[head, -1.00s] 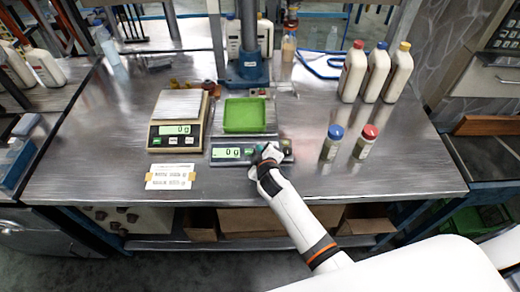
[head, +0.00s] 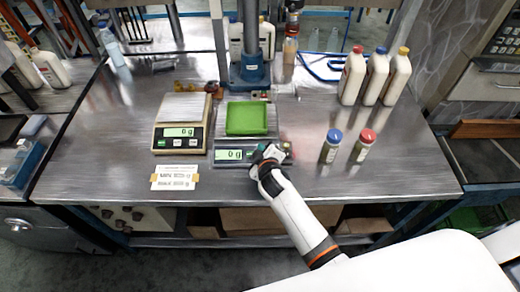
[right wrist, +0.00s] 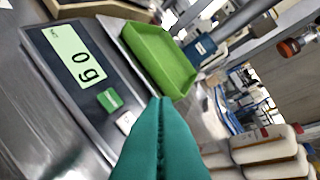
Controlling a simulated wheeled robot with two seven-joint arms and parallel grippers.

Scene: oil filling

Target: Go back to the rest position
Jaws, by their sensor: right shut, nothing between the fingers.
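My right gripper (head: 268,155) is shut and empty. It is at the front of the right-hand scale (head: 229,156), over the right part of its display panel. In the right wrist view, its green fingers (right wrist: 160,140) are pressed together beside the scale's buttons; I cannot tell whether they touch it. The scale's display reads 0 g, and a green tray (head: 247,119) sits on it, empty. The tray also shows in the right wrist view (right wrist: 160,58). My left gripper is not in view.
A second scale (head: 181,125) stands to the left, with a paper label (head: 174,177) in front. Two small bottles with blue (head: 331,146) and red (head: 362,146) caps stand to the right. Three tall white bottles (head: 375,77) stand behind them. The table's front right is clear.

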